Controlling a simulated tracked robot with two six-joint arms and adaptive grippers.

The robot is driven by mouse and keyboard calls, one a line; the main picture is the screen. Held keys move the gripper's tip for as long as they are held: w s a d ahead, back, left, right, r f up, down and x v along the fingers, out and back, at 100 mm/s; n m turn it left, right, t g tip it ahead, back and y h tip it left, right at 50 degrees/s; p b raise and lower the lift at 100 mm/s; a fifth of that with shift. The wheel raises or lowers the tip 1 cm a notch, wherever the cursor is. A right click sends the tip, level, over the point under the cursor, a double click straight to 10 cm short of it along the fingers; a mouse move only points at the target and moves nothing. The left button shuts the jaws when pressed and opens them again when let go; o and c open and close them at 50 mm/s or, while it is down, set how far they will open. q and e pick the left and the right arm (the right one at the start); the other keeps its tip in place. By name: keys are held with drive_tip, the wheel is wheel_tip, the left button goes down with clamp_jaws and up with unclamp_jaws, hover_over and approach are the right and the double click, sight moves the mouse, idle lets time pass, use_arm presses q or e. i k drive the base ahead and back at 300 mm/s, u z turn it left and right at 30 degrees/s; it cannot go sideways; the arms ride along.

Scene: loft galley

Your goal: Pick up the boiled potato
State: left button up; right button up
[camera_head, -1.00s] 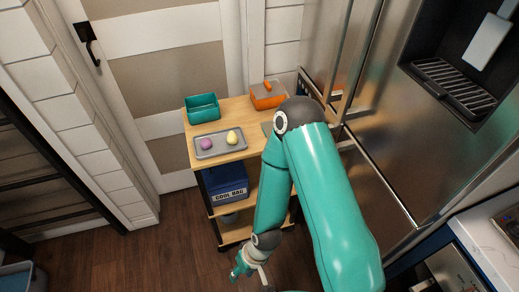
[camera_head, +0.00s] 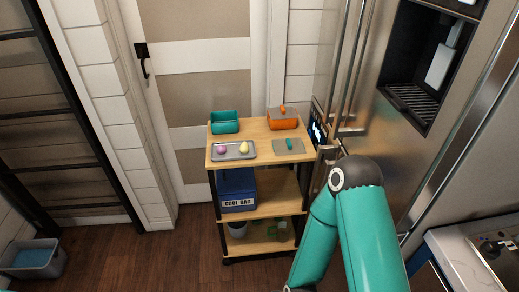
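A small pale-yellow lump (camera_head: 244,147), which looks like the boiled potato, lies on a grey tray (camera_head: 234,156) on the top shelf of a wooden cart. A pink-purple round item (camera_head: 222,149) lies on the same tray, to its left. My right arm comes in from the lower right, in front of the fridge, and its gripper is cut off below the bottom edge. My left gripper is not in view. Nothing covers the yellow lump.
The cart top (camera_head: 262,133) also holds a teal bin (camera_head: 224,122), an orange container (camera_head: 283,120) and a grey mat (camera_head: 299,147) with a small teal item (camera_head: 289,143). A blue cool bag (camera_head: 237,190) is below. The steel fridge (camera_head: 375,130) stands right of the cart.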

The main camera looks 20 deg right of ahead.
sight(244, 148)
drive_tip(key=i, duration=1)
drive_tip(key=z, duration=0.05)
